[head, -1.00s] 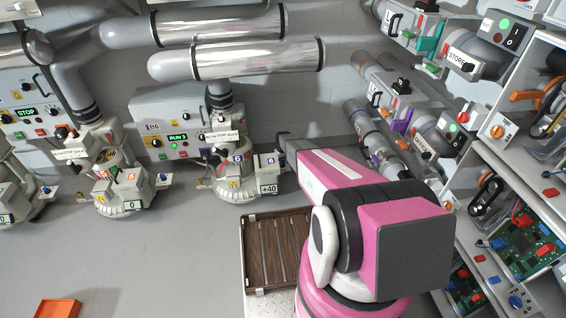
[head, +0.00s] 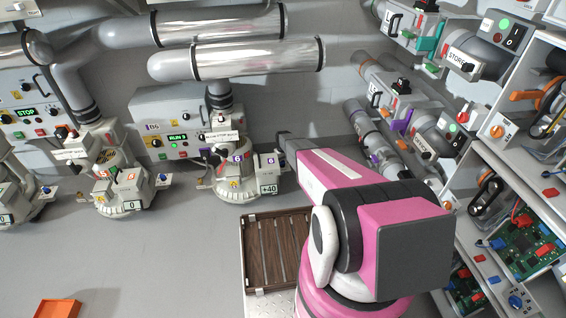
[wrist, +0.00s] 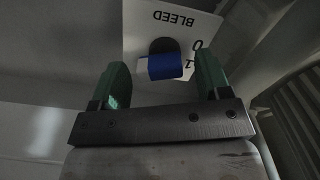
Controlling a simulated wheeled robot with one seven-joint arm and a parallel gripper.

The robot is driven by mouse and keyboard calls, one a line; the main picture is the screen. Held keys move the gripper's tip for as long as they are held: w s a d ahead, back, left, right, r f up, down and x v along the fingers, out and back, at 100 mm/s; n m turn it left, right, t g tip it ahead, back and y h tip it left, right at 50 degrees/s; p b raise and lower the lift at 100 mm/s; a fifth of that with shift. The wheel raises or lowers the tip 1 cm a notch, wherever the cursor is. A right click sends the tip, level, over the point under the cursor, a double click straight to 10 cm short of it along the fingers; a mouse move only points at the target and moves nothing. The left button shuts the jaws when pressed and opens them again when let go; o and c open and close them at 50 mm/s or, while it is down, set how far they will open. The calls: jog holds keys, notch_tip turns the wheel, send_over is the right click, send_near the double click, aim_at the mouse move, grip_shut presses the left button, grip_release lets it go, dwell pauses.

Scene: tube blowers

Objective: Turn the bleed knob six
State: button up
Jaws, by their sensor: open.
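In the wrist view the blue bleed knob (wrist: 165,66) sits on a white plate (wrist: 196,32) marked BLEED, which appears upside down. A 0 and a 1 are printed beside the knob. My gripper (wrist: 163,60) is open, with one green finger on each side of the knob and a visible gap to both. I cannot tell how deep the fingertips reach. In the head view blower six (head: 237,180) stands at the back wall, with 6 labels and a +40 display (head: 267,189). My gripper cannot be made out there.
Another blower (head: 125,190) stands to the left, with a 0 display. A slatted wooden platform (head: 252,240) lies in front of blower six. Shelves with panels and circuit boards (head: 525,240) line the right. An orange tray (head: 58,308) lies at lower left; the floor between is clear.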

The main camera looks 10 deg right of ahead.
notch_tip(320, 180, up, 10)
jog(key=shift+r, duration=0.25)
dwell(0.6)
